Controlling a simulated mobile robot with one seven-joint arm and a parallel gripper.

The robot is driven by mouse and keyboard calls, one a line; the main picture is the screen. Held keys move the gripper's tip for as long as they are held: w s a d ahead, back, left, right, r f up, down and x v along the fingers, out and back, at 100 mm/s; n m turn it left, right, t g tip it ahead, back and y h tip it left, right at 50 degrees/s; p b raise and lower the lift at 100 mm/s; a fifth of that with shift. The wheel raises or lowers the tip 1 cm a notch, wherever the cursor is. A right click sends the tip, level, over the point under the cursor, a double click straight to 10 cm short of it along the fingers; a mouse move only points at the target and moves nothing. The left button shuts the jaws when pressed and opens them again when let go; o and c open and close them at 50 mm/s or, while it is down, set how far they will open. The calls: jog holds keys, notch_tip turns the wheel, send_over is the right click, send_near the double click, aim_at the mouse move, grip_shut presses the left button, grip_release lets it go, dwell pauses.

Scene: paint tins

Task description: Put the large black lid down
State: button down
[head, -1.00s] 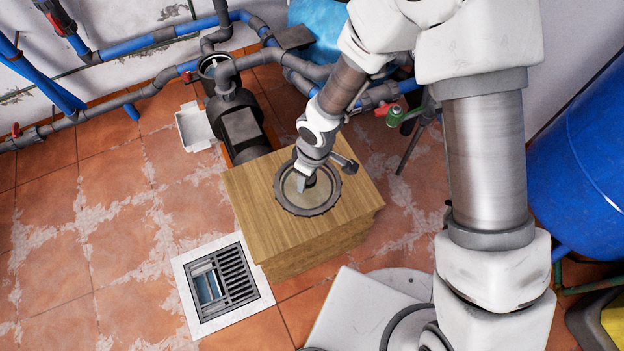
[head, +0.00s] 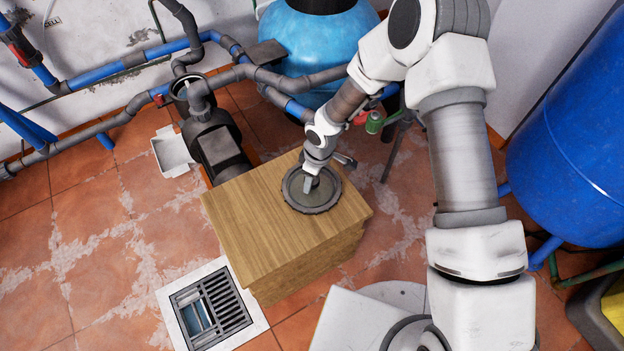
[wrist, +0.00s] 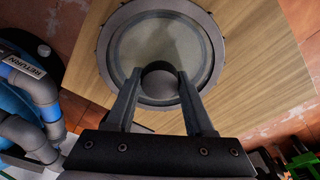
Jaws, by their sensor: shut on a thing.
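The large black lid (head: 293,202) is a round disc with a dark notched rim and a paler, see-through-looking middle. It lies flat over the top of the wooden box (head: 245,230), towards its back right; I cannot tell whether it touches the wood. In the wrist view the lid (wrist: 133,22) fills the upper middle, with a round dark knob (wrist: 160,80) at its centre. My gripper (head: 310,185) comes down from above onto the lid's middle. Its two fingers (wrist: 160,85) are shut on the knob. The lid's underside is hidden.
A floor drain (head: 212,308) is at the front left. Blue tanks (head: 320,45) stand at back and right. The box's left top is bare.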

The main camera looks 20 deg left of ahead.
aim_at(317, 181)
jog(key=shift+r, duration=0.1)
jog(key=shift+c, duration=1.4)
grip_release()
notch_tip(317, 181, up, 12)
jog(key=d+p, duration=0.1)
jog(key=p, duration=0.3)
jog(key=shift+d, duration=0.2)
